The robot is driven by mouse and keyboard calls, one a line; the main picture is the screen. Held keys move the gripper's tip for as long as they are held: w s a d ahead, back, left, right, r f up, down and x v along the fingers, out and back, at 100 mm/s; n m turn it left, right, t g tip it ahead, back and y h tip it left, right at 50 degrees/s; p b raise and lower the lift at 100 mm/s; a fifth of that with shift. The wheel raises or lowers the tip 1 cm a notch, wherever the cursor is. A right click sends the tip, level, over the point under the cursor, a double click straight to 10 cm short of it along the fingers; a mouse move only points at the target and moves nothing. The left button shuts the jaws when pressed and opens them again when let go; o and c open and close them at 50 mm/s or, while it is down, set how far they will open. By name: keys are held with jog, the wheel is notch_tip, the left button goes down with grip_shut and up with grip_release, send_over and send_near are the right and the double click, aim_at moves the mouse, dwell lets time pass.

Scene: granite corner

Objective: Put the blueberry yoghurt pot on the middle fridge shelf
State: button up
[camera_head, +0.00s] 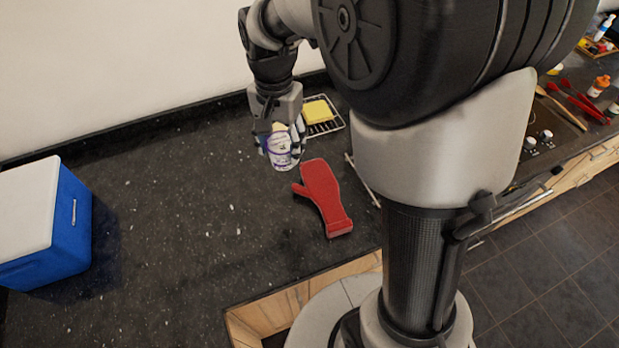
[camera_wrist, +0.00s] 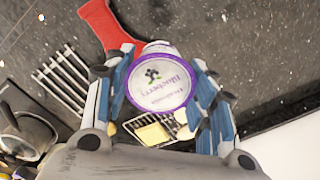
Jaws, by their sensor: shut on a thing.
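The blueberry yoghurt pot (camera_head: 279,150) is white with a purple band. My gripper (camera_head: 280,138) is shut on it. In the wrist view the pot's round lid (camera_wrist: 160,84), lettered "Blueberry", faces the camera between the two blue-padded fingers of my gripper (camera_wrist: 165,95). The pot is over the dark granite counter, just left of a red oven mitt; I cannot tell how high it is held. No fridge or shelf shows in either view.
The red oven mitt (camera_head: 324,198) lies on the counter (camera_head: 180,215). A wire rack (camera_head: 335,121) with a yellow sponge (camera_head: 318,111) is behind the pot. A blue cool box (camera_head: 70,230) with a white lid stands at the left. The counter between is clear.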

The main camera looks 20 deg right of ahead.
notch_tip(320, 180, down, 19)
jog(key=b, duration=0.5)
jog(key=shift+f, duration=0.15)
jog(key=shift+f, duration=0.15)
jog(key=o, duration=1.1)
jog(key=shift+o, duration=0.2)
